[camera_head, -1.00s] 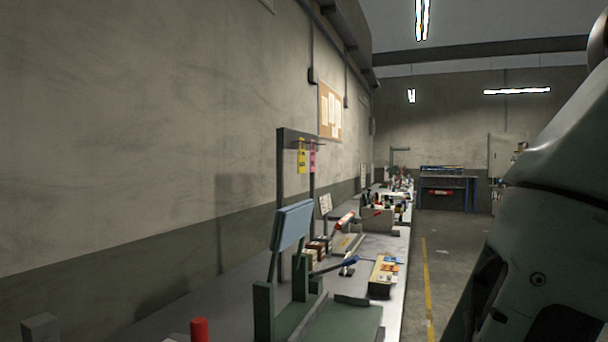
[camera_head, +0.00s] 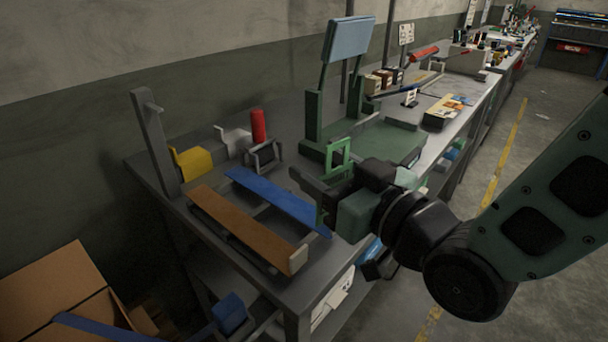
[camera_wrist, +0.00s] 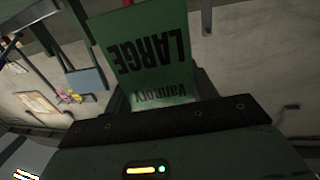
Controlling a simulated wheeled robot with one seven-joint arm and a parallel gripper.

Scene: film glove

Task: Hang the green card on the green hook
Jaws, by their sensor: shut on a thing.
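The green card (camera_wrist: 140,45) is held in front of the wrist camera, its black lettering "LARGE" upside down in that view. The fingers partly hide the card. I cannot make out a green hook in either current view. Small pink and yellow cards (camera_wrist: 68,97) hang by the wall at the left of the wrist view.
Below my gripper are a blue bar (camera_head: 275,198) and a brown bar (camera_head: 238,228). A grey post with a peg (camera_head: 152,140), yellow block (camera_head: 191,161) and red cylinder (camera_head: 258,126) stand left. A green stand with a blue panel (camera_head: 349,38) rises behind. Floor at right is clear.

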